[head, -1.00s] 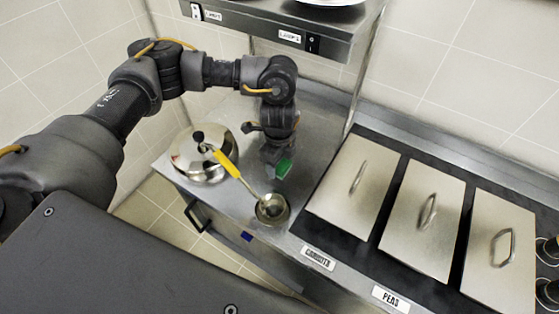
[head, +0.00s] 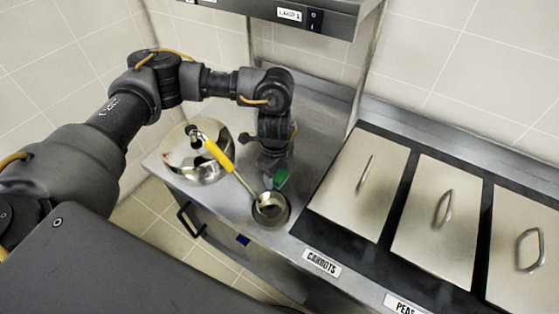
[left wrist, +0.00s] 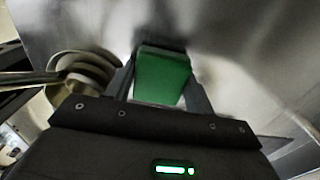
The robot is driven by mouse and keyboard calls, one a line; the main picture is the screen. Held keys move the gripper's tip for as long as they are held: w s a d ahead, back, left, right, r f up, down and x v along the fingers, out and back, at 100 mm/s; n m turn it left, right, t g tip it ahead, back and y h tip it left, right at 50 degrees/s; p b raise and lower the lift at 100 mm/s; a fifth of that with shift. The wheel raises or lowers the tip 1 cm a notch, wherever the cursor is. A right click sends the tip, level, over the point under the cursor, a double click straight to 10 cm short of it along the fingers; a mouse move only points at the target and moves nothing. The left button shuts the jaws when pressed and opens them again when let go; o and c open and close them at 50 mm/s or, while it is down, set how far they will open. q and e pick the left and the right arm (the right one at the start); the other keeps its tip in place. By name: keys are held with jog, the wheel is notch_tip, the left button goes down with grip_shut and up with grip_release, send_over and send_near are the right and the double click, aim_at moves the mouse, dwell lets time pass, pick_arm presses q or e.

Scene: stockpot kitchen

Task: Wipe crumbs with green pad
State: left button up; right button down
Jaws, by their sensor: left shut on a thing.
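The green pad (head: 280,178) is at the steel counter (head: 318,150), behind the small pot. My left gripper (head: 272,176) points down there and is shut on the pad. In the left wrist view the pad (left wrist: 162,77) sits between the two fingers of my left gripper (left wrist: 160,85). I cannot tell whether the pad touches the counter. I make out no crumbs in either view. My right gripper is not in view.
A small pot (head: 270,208) with a yellow-handled ladle (head: 217,152) stands close in front of the pad. A lidded stockpot (head: 190,165) is to the left. Lidded bins (head: 360,185) fill the right. A shelf (head: 275,10) hangs above.

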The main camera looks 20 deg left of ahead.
pick_arm(q)
jog(key=shift+w+a+f, duration=0.1)
jog(key=shift+a+f, duration=0.1)
jog(key=shift+a, duration=0.35)
jog(key=shift+w+a+b, duration=0.2)
jog(key=shift+a+b, duration=0.45)
jog(key=shift+a, duration=0.5)
jog(key=shift+a+f+b, duration=0.1)
jog(key=shift+f+b, duration=0.05)
jog(key=shift+b, duration=0.3)
jog(key=shift+d+r+p, duration=0.45)
jog(key=shift+d+p, duration=0.1)
jog(key=shift+s+d+f+p, duration=0.1)
jog(key=shift+s+d+p, duration=0.2)
jog(key=shift+d, duration=0.4)
jog(key=shift+s+d+f+p, duration=0.1)
jog(key=shift+d+p, duration=0.25)
jog(key=shift+d, duration=0.35)
notch_tip(320, 180, up, 2)
jog(key=shift+w+d+r+p, duration=0.15)
jog(key=shift+r+p, duration=0.1)
jog(key=shift+p, duration=0.6)
notch_tip(320, 180, up, 6)
jog(key=p, duration=0.6)
jog(key=shift+f, duration=0.15)
